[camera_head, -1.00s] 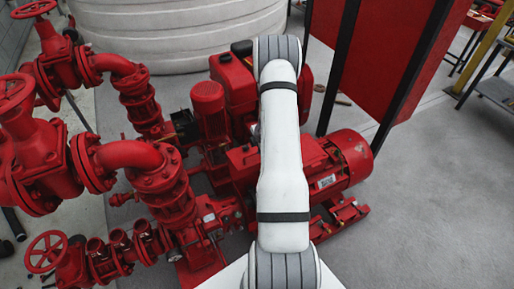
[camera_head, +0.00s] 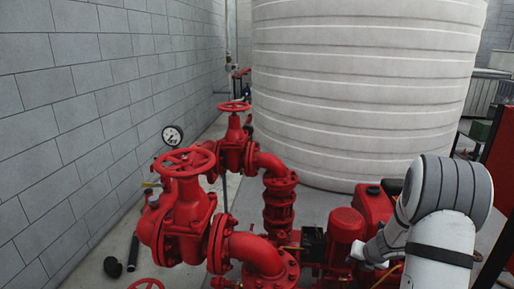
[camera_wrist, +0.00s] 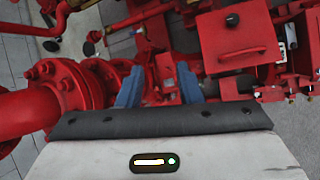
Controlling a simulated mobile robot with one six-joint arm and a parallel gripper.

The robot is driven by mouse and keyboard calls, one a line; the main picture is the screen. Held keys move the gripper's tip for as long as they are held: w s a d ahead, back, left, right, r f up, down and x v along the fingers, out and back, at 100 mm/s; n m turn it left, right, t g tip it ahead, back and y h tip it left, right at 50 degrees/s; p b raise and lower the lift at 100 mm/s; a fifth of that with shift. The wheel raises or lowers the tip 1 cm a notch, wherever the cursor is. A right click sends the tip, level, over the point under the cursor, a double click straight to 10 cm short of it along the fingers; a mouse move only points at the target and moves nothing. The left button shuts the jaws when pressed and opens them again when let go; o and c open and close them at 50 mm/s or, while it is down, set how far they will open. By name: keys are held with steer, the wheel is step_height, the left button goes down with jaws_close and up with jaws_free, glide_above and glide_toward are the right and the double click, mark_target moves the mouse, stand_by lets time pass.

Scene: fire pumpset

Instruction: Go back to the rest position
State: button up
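My gripper (camera_wrist: 160,88) shows in the wrist view as two blue fingers standing apart, with nothing seen between them. Red pump parts lie beyond the fingers. In the head view my white and grey arm is at the lower right, bent at a grey joint. A small part of the wrist shows left of that joint, over the red pumpset (camera_head: 345,225). The fingertips cannot be made out in the head view.
Red valves with handwheels (camera_head: 185,162) and flanged pipes (camera_head: 255,250) stand at the centre left. A pressure gauge (camera_head: 172,135) is near the grey block wall (camera_head: 90,110). A large ribbed white tank (camera_head: 365,90) stands behind. A red panel (camera_head: 500,150) is at the right edge.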

steer(key=s+a+r+n+g+y+b, duration=0.1)
steer(key=s+a+r+n, duration=0.5)
steer(key=n, duration=0.4)
steer(key=s+a+r+n+y+b, duration=0.15)
steer(key=s+a+r+n, duration=0.25)
steer(key=a+r+n, duration=0.4)
steer(key=s+a+r+n+h+b, duration=0.1)
steer(key=s+a+n+h, duration=0.1)
steer(key=s+n, duration=0.8)
steer(key=s+a+n+g+h+b, duration=0.1)
steer(key=s+a+n+h+b, duration=0.1)
steer(key=s+n, duration=0.8)
steer(key=shift+r+n+g, duration=0.3)
steer(key=shift+r+n, duration=0.1)
steer(key=shift+n, duration=0.8)
